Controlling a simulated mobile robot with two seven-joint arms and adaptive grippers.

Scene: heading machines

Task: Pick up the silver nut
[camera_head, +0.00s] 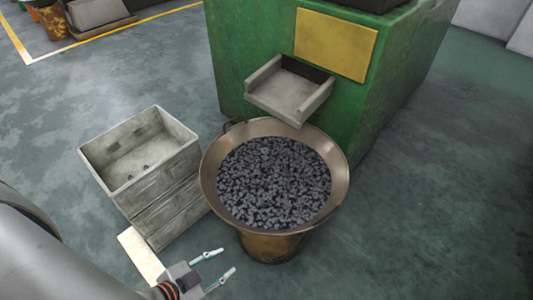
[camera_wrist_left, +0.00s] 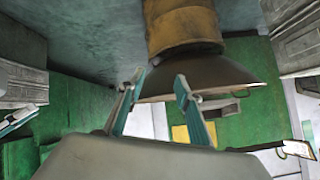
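A wide metal basin (camera_head: 340,180) is heaped with many small dark grey pieces (camera_head: 272,180); they are too small to tell a single silver nut among them. A few small dark pieces (camera_head: 145,167) lie inside the grey crate (camera_head: 190,150) left of the basin. My left gripper (camera_head: 227,260) is open and empty, in front of the basin at its lower left in the head view. Its two teal-sided fingers (camera_wrist_left: 158,78) stand apart in the left wrist view, with the basin's outside (camera_wrist_left: 205,75) beyond them.
A green machine (camera_head: 240,70) with a metal chute (camera_head: 285,90) and a yellow panel (camera_head: 335,43) stands behind the basin, the chute above its far rim. The crate sits on another box. Open floor (camera_head: 440,200) lies to the right.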

